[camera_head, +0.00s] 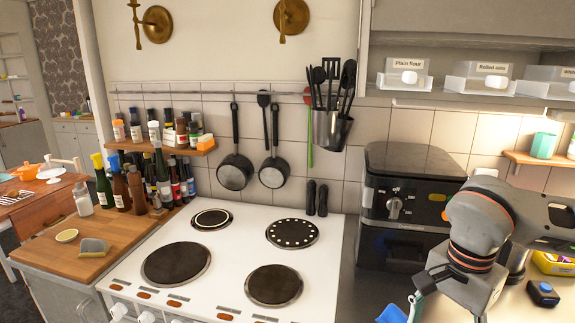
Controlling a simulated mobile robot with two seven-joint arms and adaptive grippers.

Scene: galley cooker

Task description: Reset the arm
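My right arm (492,222) reaches in from the right edge, in front of the black air fryer (408,198) and over the counter to the right of the cooker. My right gripper (432,290) hangs below the wrist at the lower right, close to the bottom edge. Its fingertips are partly cut off and hard to make out, so I cannot tell whether it is open or shut. A bright blue item (391,314) shows just left of it, mostly below the frame. My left arm and gripper are not in view.
The white cooker (225,277) has round dark plates and a bare top, with two dark shakers (316,198) at its back. Bottles crowd the left counter by a wooden board (112,238) with a sponge (94,247).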

